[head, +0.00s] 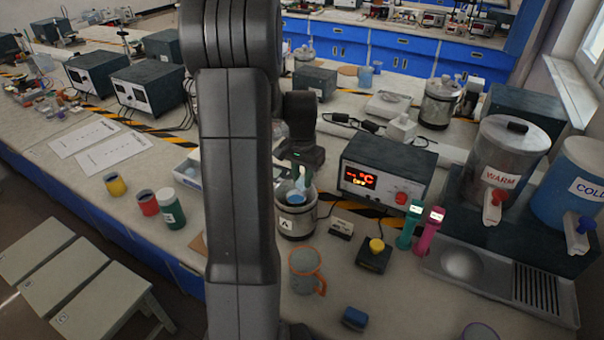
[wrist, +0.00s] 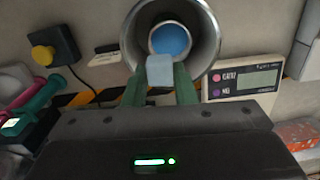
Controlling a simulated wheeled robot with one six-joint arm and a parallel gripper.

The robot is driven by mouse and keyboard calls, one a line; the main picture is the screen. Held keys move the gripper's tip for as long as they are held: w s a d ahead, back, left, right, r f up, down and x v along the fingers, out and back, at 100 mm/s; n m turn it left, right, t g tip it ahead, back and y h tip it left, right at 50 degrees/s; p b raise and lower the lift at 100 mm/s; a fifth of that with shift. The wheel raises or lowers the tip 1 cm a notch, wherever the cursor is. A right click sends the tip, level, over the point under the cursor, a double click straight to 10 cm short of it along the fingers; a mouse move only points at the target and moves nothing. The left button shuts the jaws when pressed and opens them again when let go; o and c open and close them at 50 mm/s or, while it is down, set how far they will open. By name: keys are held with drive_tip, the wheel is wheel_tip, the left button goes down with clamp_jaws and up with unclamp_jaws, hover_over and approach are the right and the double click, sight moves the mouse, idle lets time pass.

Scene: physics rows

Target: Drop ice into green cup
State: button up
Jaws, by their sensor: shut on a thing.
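My gripper (wrist: 159,84) is shut on a small pale ice cube (wrist: 160,68), held between its green fingertips. The can (wrist: 209,62) also shows in the wrist view, open, with a round blue inside (wrist: 170,39) beyond the ice cube. The exact height of the cube over the can is hard to tell.
A heater box with a red display (head: 386,180) stands right of the can. An orange-rimmed clear mug (head: 306,271) stands in front. A yellow-button box (head: 375,254) and two dispensers, WARM (head: 500,155) and COLD (head: 577,185), are to the right. My arm hides the middle.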

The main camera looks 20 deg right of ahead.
wheel_tip(320, 180, down, 2)
drive_tip(key=shift+b, duration=0.35)
drive_tip(key=o, duration=0.9)
drive_tip(key=shift+r, duration=0.15)
wheel_tip(320, 180, up, 14)
drive_tip(key=shift+f+b, duration=0.2)
drive_tip(key=shift+b, duration=0.4)
drive_tip(key=shift+f, duration=0.1)
